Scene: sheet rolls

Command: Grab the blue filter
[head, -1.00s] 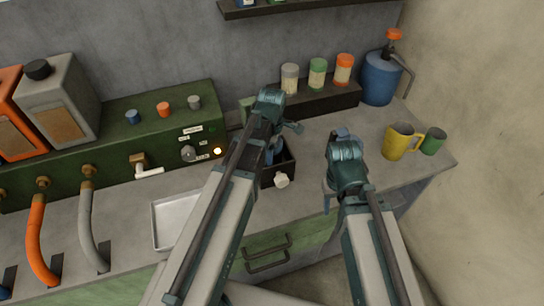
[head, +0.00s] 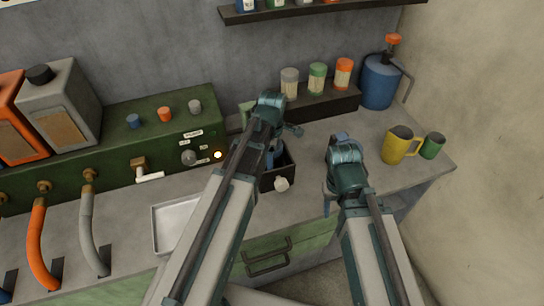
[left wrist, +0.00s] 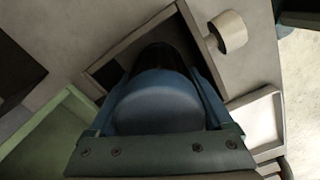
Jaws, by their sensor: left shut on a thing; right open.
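The blue filter (left wrist: 155,100) shows in the left wrist view as a round blue end between the fingers of my left gripper (left wrist: 160,85), which is shut on it. It is at the dark open-topped box (left wrist: 215,82), over or partly inside it; the depth is hard to tell. In the head view my left arm hides most of the filter and the fingers, and the box (head: 277,180) shows beside the arm. My right gripper (head: 330,195) is open and empty above the bench, to the right of the box.
A white knob (head: 282,184) is on the box's front. A shallow tray (head: 156,232) lies to its left. A yellow mug (head: 396,146), a green cup (head: 432,145) and a blue canister (head: 380,80) stand on the right. Several jars stand on a dark ledge (head: 320,106) behind.

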